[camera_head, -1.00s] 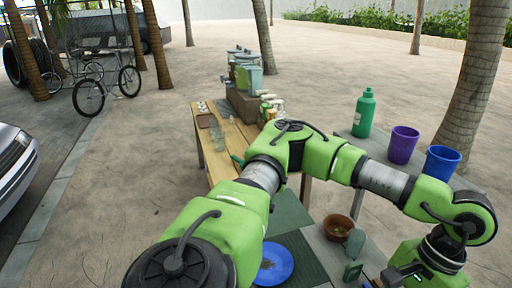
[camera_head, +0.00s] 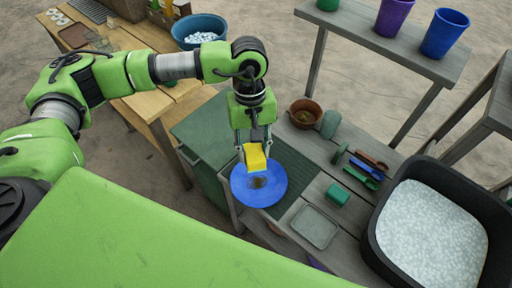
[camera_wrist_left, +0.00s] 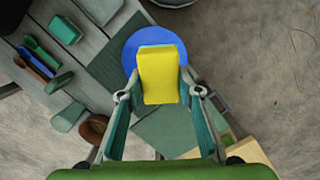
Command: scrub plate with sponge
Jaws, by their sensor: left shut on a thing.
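The yellow sponge (camera_head: 255,157) is held between the fingers of my left gripper (camera_head: 252,148), which is shut on it. In the left wrist view the sponge (camera_wrist_left: 160,75) sits between the fingertips of my left gripper (camera_wrist_left: 161,85) and hides much of the plate (camera_wrist_left: 130,48). My right gripper is not in view.
A black tub of whitish foam (camera_head: 385,235) stands at the counter's right end. A brown bowl (camera_head: 304,113), a green block (camera_head: 338,194), blue and green utensils (camera_head: 366,170) and a grey tray (camera_head: 315,228) lie near the plate. Cups (camera_head: 444,33) stand on the shelf behind.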

